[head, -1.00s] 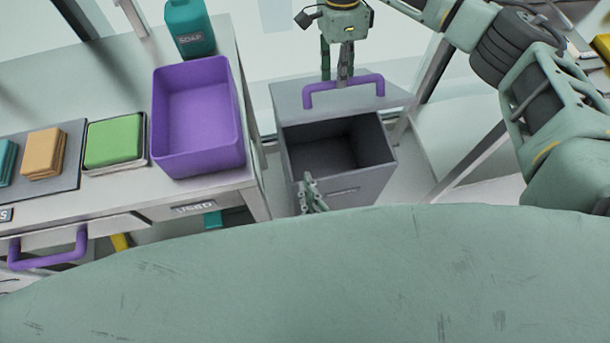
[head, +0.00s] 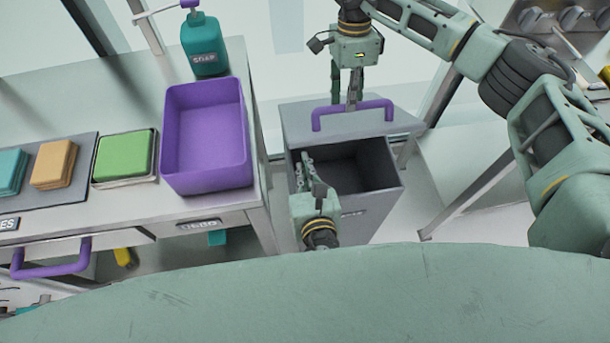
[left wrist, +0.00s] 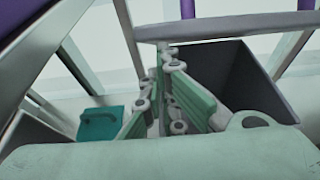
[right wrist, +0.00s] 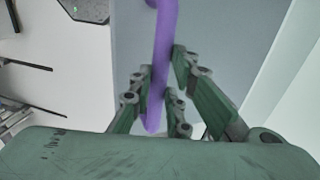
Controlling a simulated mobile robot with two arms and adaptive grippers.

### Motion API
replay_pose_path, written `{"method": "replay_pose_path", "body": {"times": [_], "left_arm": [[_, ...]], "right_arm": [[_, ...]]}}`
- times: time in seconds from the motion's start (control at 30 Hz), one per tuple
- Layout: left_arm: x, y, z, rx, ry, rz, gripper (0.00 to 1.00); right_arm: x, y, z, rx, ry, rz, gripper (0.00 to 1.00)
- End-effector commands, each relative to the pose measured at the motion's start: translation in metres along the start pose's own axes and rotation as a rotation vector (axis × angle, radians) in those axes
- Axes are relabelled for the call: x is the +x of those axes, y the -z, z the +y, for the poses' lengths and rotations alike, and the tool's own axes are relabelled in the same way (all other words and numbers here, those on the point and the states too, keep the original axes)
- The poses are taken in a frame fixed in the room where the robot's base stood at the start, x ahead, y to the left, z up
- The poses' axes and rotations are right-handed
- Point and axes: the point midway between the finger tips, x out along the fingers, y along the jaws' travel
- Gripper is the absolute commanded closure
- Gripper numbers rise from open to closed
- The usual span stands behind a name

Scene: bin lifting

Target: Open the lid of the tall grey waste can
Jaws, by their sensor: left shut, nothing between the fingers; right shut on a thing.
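The tall grey waste can (head: 365,212) stands right of the counter, its dark inside (head: 365,170) in view. Its grey lid (head: 300,122) is raised along the far side, with a purple handle (head: 385,104) on it. My right gripper (head: 354,102) is shut on the handle; the right wrist view shows the purple bar (right wrist: 163,50) between its fingers. My left gripper (head: 309,165) is shut and empty, at the can's near left part and covering some of its rim. In the left wrist view its fingers (left wrist: 165,70) stand in front of the can (left wrist: 245,85).
Left of the can is a counter with a purple bin (head: 205,135), a teal soap bottle (head: 203,45) and a green sponge block (head: 125,156). A purple drawer handle (head: 50,262) sticks out in front. A table leg (head: 465,195) stands to the right.

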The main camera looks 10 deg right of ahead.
Motion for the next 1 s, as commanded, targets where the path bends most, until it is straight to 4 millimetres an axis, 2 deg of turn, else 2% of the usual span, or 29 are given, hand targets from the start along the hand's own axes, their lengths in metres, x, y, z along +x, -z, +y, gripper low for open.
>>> {"method": "replay_pose_path", "body": {"times": [0.03,0.13,0.33,0.57,0.6,0.8,1.0], "left_arm": [[0.001,0.002,0.000,0.000,0.000,0.000,1.00],[0.001,0.000,0.000,-0.001,0.000,-0.001,1.00],[0.003,-0.021,0.000,-0.003,0.000,-0.001,1.00],[0.003,-0.021,0.000,0.000,0.000,0.000,1.00],[0.003,-0.021,0.000,0.000,0.000,0.000,1.00],[0.003,-0.021,0.000,0.000,0.000,0.000,1.00],[0.003,-0.022,0.000,0.000,-0.001,0.000,1.00]], "right_arm": [[0.003,0.001,-0.008,0.006,0.027,-0.001,1.00],[0.003,0.001,-0.008,0.006,0.027,-0.001,1.00],[0.003,0.001,-0.008,0.006,0.027,-0.002,1.00],[0.003,0.001,-0.008,0.006,0.028,-0.002,1.00],[0.003,0.001,-0.008,0.006,0.027,-0.002,0.82],[0.003,0.001,-0.008,0.006,0.028,-0.002,0.64],[0.002,0.000,-0.008,0.006,0.029,-0.003,0.64]]}}
